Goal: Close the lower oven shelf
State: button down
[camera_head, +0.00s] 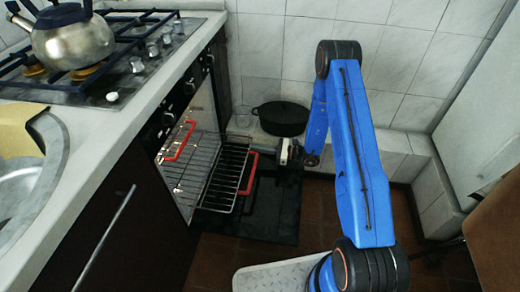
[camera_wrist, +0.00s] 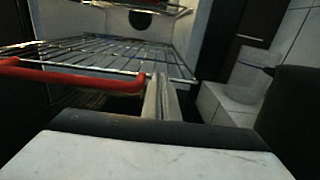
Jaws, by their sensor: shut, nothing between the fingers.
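The lower oven shelf (camera_head: 226,176) is a wire rack with a red handle (camera_head: 250,174), pulled out of the oven over the lowered dark door (camera_head: 272,212). My gripper (camera_head: 288,153) is just right of this handle in the head view, partly hidden by its own wrist. In the wrist view my gripper's fingers (camera_wrist: 161,98) are together and empty, pointing toward the oven. A wire rack (camera_wrist: 100,57) with a red handle (camera_wrist: 70,76) lies at their left, close to the fingers; contact cannot be told.
An upper rack with a red handle (camera_head: 180,141) sits further in the oven. A black pot (camera_head: 282,118) and a glass jar (camera_head: 243,117) stand on the tiled ledge behind. The counter with hob and kettle (camera_head: 72,38) is at the left.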

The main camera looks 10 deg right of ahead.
aim_at(201, 140)
jog(key=x, duration=2.7)
jog(key=shift+f, duration=0.1)
jog(key=shift+w+a, duration=0.15)
jog(key=shift+a, duration=0.3)
